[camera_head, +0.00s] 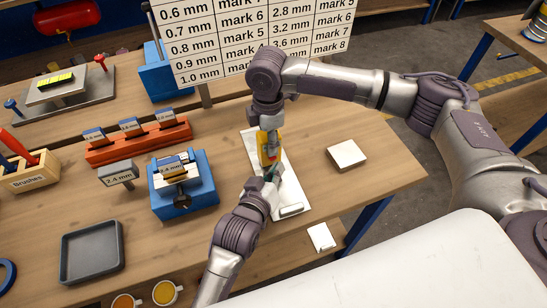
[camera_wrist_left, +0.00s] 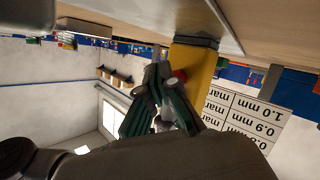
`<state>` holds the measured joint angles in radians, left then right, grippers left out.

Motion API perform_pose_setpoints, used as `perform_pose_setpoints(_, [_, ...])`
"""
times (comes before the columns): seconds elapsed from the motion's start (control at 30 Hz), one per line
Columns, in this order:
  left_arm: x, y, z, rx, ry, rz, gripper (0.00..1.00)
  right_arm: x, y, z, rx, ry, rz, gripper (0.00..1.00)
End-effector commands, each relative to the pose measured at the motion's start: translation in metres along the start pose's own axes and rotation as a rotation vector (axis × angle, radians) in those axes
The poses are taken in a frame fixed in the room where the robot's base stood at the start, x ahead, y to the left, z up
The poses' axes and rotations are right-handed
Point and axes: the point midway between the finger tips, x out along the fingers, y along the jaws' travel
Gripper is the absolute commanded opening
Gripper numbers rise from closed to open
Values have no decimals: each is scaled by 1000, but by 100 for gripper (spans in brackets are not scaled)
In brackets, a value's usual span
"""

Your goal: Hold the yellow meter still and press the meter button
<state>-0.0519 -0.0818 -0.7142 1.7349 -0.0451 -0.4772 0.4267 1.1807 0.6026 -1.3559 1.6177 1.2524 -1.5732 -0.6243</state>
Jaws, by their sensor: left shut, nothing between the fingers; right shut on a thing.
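The yellow meter (camera_head: 265,152) stands over a white plate on the bench in the head view. In the left wrist view the meter (camera_wrist_left: 196,72) appears upside down, with a dark end and a red button (camera_wrist_left: 180,75) on its face. My right gripper (camera_head: 271,130) comes from above and is shut on the meter; its fingers are partly hidden by the wrist. My left gripper (camera_head: 271,172) is shut and empty at the near side of the meter. In the wrist view its dark green fingertips (camera_wrist_left: 165,72) are close beside the button; I cannot tell whether they touch it.
The white plate (camera_head: 290,187) lies beneath both grippers. A blue vise-like fixture (camera_head: 198,196) stands left of it, and a small pale block (camera_head: 346,155) lies to the right. A grey tray (camera_head: 92,250) is at the front left. A size chart (camera_head: 250,38) stands behind.

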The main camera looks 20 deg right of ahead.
Motion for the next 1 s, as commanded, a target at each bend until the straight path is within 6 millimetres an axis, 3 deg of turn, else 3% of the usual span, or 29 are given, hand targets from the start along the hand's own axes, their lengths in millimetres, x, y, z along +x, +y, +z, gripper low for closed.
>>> perform_pose_setpoints(0.4, [-4,3,3,0,-1,0,0,0,0,0,1,0,1,1])
perform_pose_setpoints(1.0, [-37,27,27,0,0,1,0,0,1,0,1,0,2,1])
